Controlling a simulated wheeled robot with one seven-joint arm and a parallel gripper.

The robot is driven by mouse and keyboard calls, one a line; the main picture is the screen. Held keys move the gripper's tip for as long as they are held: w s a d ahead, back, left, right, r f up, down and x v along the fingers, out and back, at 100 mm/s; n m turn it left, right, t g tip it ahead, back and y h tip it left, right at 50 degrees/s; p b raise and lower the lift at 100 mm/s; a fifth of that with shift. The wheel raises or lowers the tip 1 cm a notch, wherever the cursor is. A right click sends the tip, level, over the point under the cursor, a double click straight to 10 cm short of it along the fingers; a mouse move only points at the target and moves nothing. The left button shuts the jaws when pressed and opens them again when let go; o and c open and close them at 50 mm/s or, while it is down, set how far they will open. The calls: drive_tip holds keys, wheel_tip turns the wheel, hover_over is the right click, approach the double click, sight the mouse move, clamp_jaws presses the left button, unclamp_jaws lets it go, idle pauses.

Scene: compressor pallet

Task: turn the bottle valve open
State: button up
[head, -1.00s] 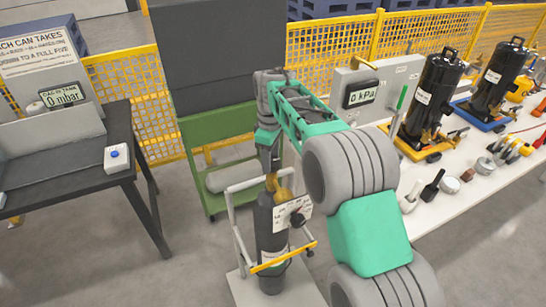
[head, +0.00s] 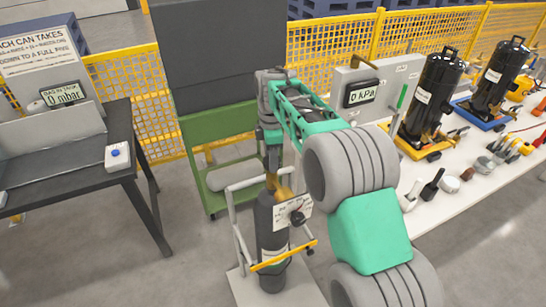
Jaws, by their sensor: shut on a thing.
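A dark grey gas bottle (head: 268,222) stands upright in a white-framed trolley (head: 236,222) with a yellow bar (head: 284,257) across its front. A white tag with a dark round knob (head: 298,217) shows at its upper right side. My gripper (head: 272,178) points down over the bottle's top and is shut on the valve there. The valve itself is mostly hidden by the gripper; only brass-yellow parts (head: 283,187) show at the neck.
A green cart (head: 215,135) with a dark panel stands behind the bottle. A dark table (head: 120,185) with a display reading 0 mbar is at left. A white bench (head: 450,205) at right bears black compressors (head: 432,95), tools and a 0 kPa display (head: 360,93). Yellow mesh fencing (head: 120,85) runs behind.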

drive_tip(key=shift+w+d+r, duration=0.1)
drive_tip(key=shift+w+r, duration=0.15)
drive_tip(key=shift+r, duration=0.05)
drive_tip(key=o, duration=1)
drive_tip(key=shift+o, duration=0.8)
drive_tip(key=shift+w+d+f, duration=0.1)
drive_tip(key=shift+d, duration=0.1)
drive_tip(key=shift+o, duration=1)
drive_tip(key=shift+a+f, duration=0.15)
drive_tip(key=shift+a, duration=0.05)
wheel_tip(320, 180, up, 8)
drive_tip(key=shift+f+b, duration=0.25)
drive_tip(key=shift+b, duration=0.4)
drive_tip(key=shift+r, duration=0.2)
